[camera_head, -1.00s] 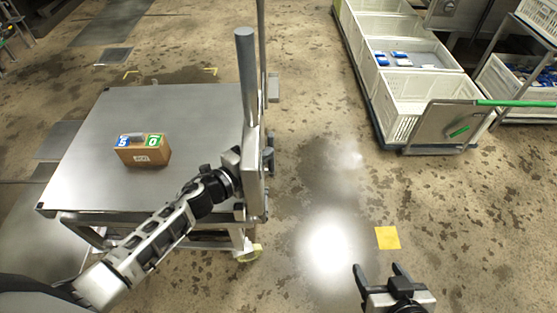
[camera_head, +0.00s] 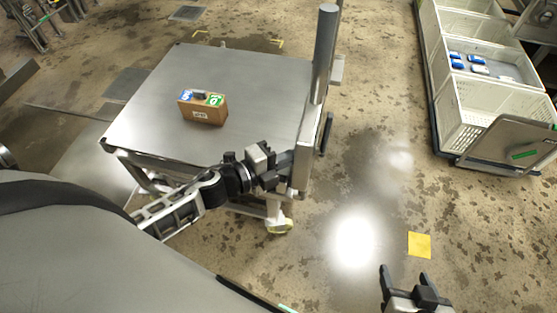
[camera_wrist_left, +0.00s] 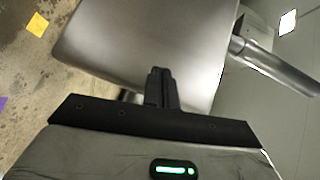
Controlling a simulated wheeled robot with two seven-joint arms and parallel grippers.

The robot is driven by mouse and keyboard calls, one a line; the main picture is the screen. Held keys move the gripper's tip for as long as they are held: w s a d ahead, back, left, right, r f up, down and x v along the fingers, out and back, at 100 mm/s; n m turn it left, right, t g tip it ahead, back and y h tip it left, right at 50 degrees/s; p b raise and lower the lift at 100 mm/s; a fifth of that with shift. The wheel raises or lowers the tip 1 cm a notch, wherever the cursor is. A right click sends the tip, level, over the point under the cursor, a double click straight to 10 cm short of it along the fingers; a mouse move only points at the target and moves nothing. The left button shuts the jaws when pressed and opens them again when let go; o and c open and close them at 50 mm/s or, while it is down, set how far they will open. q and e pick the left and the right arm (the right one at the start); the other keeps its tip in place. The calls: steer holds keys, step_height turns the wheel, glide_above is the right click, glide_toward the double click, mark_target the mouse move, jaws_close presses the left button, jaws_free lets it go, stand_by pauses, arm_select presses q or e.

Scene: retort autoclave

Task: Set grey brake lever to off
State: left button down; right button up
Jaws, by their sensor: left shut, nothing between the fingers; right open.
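A steel cart (camera_head: 222,72) stands left of centre in the head view, with an upright post (camera_head: 323,45) at its right end. A dark lever-like bar (camera_head: 327,133) hangs beside the end panel under the post; I cannot tell for sure that it is the grey brake lever, or its setting. My left gripper (camera_head: 283,170) is beside the end panel, below the cart's top; contact is unclear. The left wrist view shows its fingers (camera_wrist_left: 161,86) shut and empty before a grey metal surface (camera_wrist_left: 140,40). My right gripper (camera_head: 404,274) is open and empty over the floor.
A brown box (camera_head: 203,112) with blue and green labels sits on the cart's top. White crates (camera_head: 468,112) stand on a trolley at the right. A yellow floor mark (camera_head: 419,245) lies near my right gripper. The floor between cart and trolley is clear.

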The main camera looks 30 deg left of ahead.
steer(key=shift+w+r, duration=0.1)
steer(key=shift+r, duration=0.1)
steer(key=c, duration=0.4)
steer(key=shift+w+r, duration=0.15)
steer(key=c, duration=0.5)
jaws_close()
arm_select(q)
steer(key=s+f+n+g+y, duration=0.2)
steer(key=s+n, duration=0.4)
steer(key=n, duration=0.4)
steer(key=s+d+f+n+g+y, duration=0.1)
steer(key=s+f+n+y, duration=0.2)
steer(key=s+n, duration=0.3)
steer(key=n, duration=0.4)
steer(key=shift+s+d+f+g+y, duration=0.2)
steer(key=shift+s+d+g+y, duration=0.1)
steer(key=shift+s+g, duration=0.1)
steer(key=shift+w, duration=0.1)
arm_select(e)
steer(key=shift+f, duration=0.2)
